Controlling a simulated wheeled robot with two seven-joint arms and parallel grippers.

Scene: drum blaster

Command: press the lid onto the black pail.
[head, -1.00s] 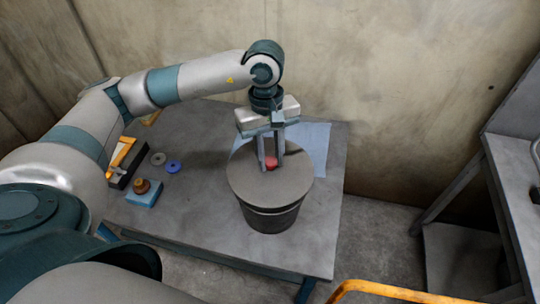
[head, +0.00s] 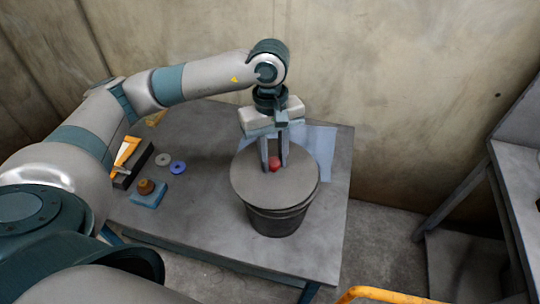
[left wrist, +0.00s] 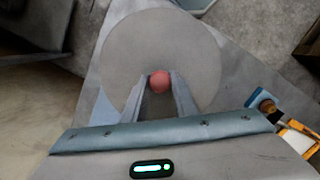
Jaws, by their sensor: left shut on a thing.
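The black pail (head: 277,221) stands upright on the grey table. A round grey lid (head: 262,187) lies over its mouth and looks roughly level; I cannot tell whether its rim is seated. A red knob (head: 275,163) sits at the lid's middle. My left gripper (head: 275,166) reaches down from above and is shut on the red knob. In the left wrist view the knob (left wrist: 159,79) shows between the fingertips, with the lid (left wrist: 165,40) spread out behind it. My right gripper is not in view.
On the table's left are a black box with an orange handle (head: 127,151), a blue block (head: 149,195) with a brown knob, a grey ring (head: 163,160) and a blue ring (head: 178,168). A pale blue sheet (head: 318,145) lies behind the pail. The table's front edge is close to the pail.

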